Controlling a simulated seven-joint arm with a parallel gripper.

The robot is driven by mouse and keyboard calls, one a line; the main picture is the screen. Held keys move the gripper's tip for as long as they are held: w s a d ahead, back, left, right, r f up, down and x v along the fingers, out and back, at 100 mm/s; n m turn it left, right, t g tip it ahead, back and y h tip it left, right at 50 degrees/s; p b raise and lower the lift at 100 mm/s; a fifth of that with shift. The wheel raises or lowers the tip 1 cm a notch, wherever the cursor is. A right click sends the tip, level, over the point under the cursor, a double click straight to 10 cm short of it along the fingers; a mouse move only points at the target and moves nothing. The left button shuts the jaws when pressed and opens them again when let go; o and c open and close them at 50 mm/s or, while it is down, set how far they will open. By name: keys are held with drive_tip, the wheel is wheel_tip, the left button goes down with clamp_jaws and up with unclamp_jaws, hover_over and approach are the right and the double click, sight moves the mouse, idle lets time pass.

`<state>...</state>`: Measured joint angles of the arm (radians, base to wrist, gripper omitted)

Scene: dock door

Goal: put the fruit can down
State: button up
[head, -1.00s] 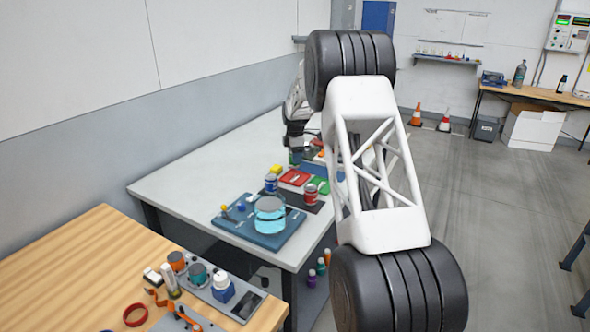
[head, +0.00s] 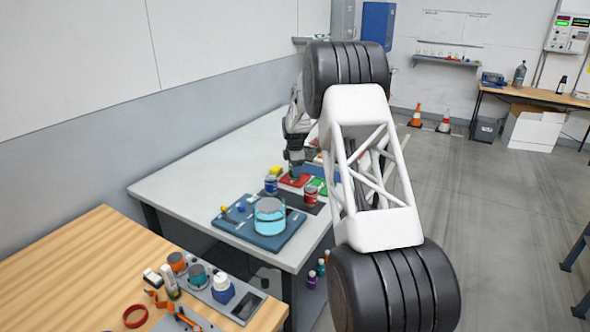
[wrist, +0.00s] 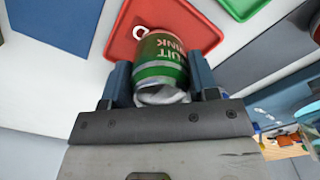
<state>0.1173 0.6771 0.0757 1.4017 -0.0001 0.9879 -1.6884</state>
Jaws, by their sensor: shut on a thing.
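The fruit can (wrist: 160,68) is a green can with white "FRUIT DRINK" lettering, seen in the wrist view. My gripper (wrist: 160,78) is shut on it, with one dark blue finger on either side. Behind the can in the wrist view is a red tray (wrist: 128,38), which has a small white ring mark beside the can. In the head view my gripper (head: 295,170) is over the red tray (head: 290,181) on the grey-white table. The can is mostly hidden there. I cannot tell whether the can touches the tray.
A green tray (head: 317,187) lies right of the red one. A blue can (head: 271,184) and a red can (head: 311,194) stand close in front. A yellow block (head: 276,171) is just left. A blue board (head: 250,232) holds a clear cyan container (head: 270,217). The table's left part is clear.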

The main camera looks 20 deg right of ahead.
drive_tip(key=shift+f, duration=0.15)
drive_tip(key=o, duration=1.1)
wheel_tip(320, 180, up, 12)
drive_tip(key=shift+f, duration=0.1)
drive_tip(key=shift+r, duration=0.2)
drive_tip(key=shift+r, duration=0.1)
idle(0.7)
